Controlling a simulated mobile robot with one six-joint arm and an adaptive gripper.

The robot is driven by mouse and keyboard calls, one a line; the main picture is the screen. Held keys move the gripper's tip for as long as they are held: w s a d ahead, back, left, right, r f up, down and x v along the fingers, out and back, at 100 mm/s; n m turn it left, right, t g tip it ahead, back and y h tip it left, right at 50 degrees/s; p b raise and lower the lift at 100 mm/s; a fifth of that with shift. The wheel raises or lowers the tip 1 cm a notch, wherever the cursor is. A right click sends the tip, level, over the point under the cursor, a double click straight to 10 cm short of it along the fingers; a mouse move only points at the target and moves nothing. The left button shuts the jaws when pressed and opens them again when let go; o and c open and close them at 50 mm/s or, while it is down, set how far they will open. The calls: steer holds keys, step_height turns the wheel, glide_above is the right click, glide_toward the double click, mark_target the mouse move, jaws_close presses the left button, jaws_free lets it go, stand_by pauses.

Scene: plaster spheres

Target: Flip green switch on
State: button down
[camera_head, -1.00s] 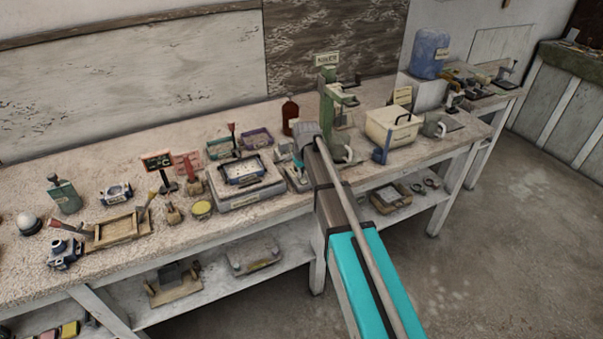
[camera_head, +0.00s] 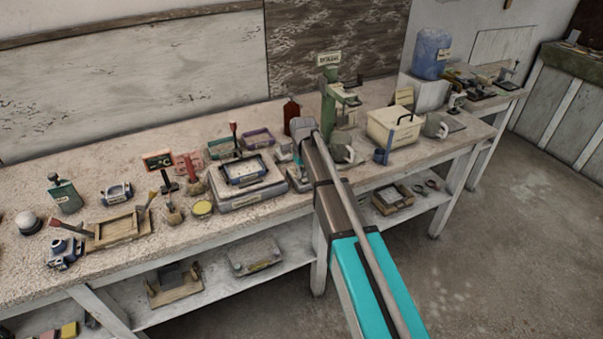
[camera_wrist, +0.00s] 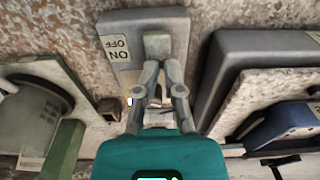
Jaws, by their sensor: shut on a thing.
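The switch is a grey box with a green lever (camera_wrist: 157,44) and an ON/OFF label (camera_wrist: 117,48), upside down in the wrist view. My gripper (camera_wrist: 162,66) reaches over the box from below in that view. Its two grey fingers are close together, with their tips at the near end of the green lever, shut on it. The fingers cover the lower part of the lever and the box. In the head view the switch box (camera_head: 299,182) sits near the bench's front edge, partly hidden by my arm.
A green press (camera_head: 328,105) and a cream box (camera_head: 393,127) stand to the right. A dark red bottle (camera_head: 291,112) is behind.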

steer(key=shift+s+d+f, duration=0.2)
steer(key=shift+s+d, duration=0.1)
steer(key=shift+s, duration=0.15)
steer(key=shift+s+d+f, duration=0.1)
steer(key=shift+s+d, duration=0.15)
steer(key=shift+s, duration=0.5)
steer(key=shift+w+r+p, duration=0.5)
steer(key=shift+r+p, duration=0.3)
steer(key=shift+p, duration=0.2)
steer(key=shift+t, duration=0.3)
steer(key=r+p, duration=0.1)
steer(key=w+a+r+p, duration=0.1)
steer(key=w+r+p, duration=0.1)
steer(key=shift+a+r+p, duration=0.2)
steer(key=shift+r+p, duration=0.15)
steer(key=shift+r, duration=0.05)
step_height(320, 180, up, 9)
steer(key=w+p, duration=0.1)
steer(key=p, duration=0.8)
steer(key=shift+w+a, duration=0.35)
steer(key=shift+a, duration=0.1)
steer(key=shift+s, duration=0.1)
